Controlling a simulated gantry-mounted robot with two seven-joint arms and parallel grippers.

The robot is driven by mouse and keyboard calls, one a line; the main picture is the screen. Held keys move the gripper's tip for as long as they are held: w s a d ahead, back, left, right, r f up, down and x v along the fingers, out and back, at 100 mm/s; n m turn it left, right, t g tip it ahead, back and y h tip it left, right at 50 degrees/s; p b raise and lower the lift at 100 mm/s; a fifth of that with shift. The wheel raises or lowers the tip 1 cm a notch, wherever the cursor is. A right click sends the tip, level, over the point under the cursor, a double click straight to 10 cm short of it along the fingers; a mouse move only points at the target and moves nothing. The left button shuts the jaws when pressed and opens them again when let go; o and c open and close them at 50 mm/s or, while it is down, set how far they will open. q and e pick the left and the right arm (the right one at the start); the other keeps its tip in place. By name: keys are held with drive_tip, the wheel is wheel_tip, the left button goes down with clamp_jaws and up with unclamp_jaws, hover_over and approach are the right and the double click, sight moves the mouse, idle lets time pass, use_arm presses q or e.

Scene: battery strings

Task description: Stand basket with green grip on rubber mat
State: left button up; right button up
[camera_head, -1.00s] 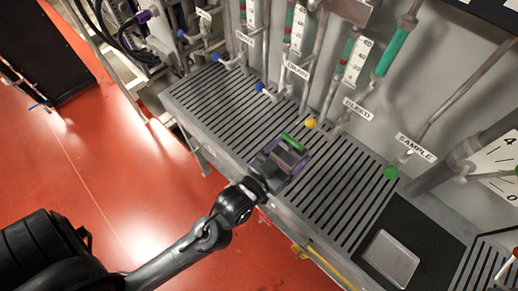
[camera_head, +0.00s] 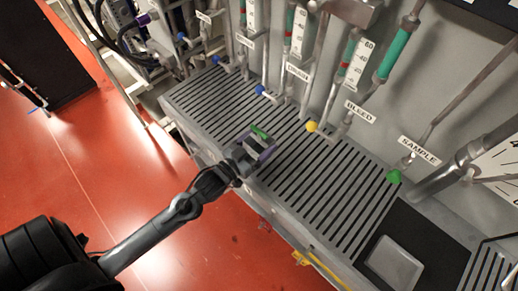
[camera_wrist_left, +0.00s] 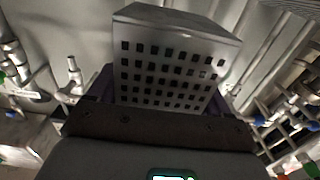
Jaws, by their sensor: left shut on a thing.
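My left gripper (camera_head: 254,152) is shut on a small grey metal basket with a green grip (camera_head: 259,132). It holds the basket over the front part of the slatted grating, left of the middle. In the left wrist view the basket (camera_wrist_left: 170,72) shows a wall with rows of square holes, between purple-edged fingers. I cannot tell the exact gap between basket and grating. The black rubber mat (camera_head: 432,232) lies at the right end of the bench, well away from the basket. My right gripper is not in view.
A flat grey square plate (camera_head: 394,262) lies on the mat. The slatted grating (camera_head: 330,185) between basket and mat is mostly clear. Pipes with blue, yellow and green tips (camera_head: 393,176) hang along the back wall. A yellow bar (camera_head: 325,268) runs below the front edge.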

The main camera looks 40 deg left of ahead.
sight(259, 150)
use_arm(q)
drive_tip(key=shift+f, duration=1.85)
drive_tip(key=o, duration=1.2)
drive_tip(key=shift+f, duration=0.15)
drive_tip(key=s, duration=1.2)
drive_tip(key=shift+a, duration=0.45)
